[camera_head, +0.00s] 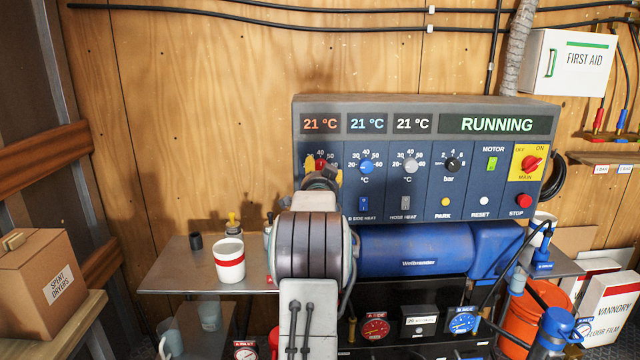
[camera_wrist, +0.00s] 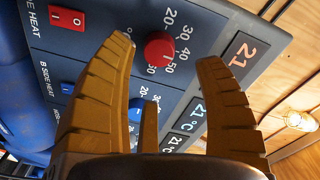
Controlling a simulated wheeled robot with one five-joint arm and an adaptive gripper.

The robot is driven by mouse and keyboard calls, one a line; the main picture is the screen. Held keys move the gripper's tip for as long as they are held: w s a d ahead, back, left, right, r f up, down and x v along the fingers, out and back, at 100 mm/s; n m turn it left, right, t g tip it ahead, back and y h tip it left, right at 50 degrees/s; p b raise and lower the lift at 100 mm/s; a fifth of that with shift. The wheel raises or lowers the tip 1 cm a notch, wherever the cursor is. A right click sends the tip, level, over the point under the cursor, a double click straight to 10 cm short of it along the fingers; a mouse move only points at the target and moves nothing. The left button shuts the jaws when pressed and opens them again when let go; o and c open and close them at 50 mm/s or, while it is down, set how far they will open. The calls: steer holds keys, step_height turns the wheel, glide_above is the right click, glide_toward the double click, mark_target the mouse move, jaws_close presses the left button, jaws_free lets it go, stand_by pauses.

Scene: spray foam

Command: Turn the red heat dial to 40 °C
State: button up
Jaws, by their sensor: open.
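The red heat dial (camera_wrist: 160,48) is on the blue control panel, with a printed temperature scale around it. It also shows in the head view (camera_head: 321,162), partly covered by my arm. The yellow fingertips also show beside the dial in the head view (camera_head: 323,172). I cannot tell whether they touch it, nor which mark its pointer is at. The orange display (camera_head: 320,124) above it reads 21 °C.
A blue dial (camera_head: 367,163), a grey dial (camera_head: 411,162) and a black dial (camera_head: 453,163) sit to the right. A red-and-white rocker switch (camera_wrist: 67,18) is near the red dial. The status display (camera_head: 497,125) reads RUNNING. A white cup (camera_head: 229,259) stands on the shelf at left.

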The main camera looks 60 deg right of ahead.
steer(key=shift+v, duration=2.9)
